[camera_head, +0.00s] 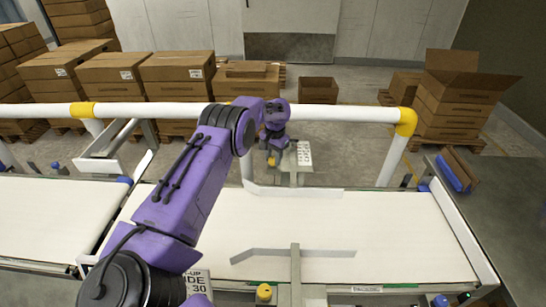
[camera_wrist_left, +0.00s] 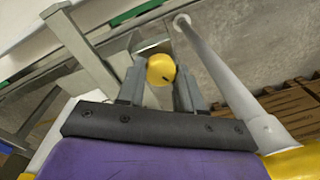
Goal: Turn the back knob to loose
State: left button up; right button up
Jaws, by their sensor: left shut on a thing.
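The back knob is the yellow knob (camera_wrist_left: 161,69) in the left wrist view, with a dark mark on its face. It sits between the two grey fingers of my left gripper (camera_wrist_left: 158,86), which is shut on it. In the head view my purple left arm reaches over the white rail, and the left gripper (camera_head: 273,150) is at the far side of the belt. The back knob (camera_head: 271,161) shows there only as a small bit of yellow beneath the gripper. My right gripper is in neither view.
A second yellow knob (camera_head: 264,292) stands at the belt's near side. The white belt (camera_head: 390,225) carries no packages, with a front guide (camera_head: 320,253) and a back guide (camera_head: 310,192) along it. A white rail (camera_head: 340,113) crosses behind it. Cardboard boxes (camera_head: 178,70) stand beyond.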

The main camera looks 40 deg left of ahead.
pick_arm(q)
jog(key=o, duration=1)
jog(key=shift+o, duration=0.2)
notch_tip(320, 180, up, 10)
jog(key=b, duration=0.3)
jog(key=shift+d+r, duration=0.25)
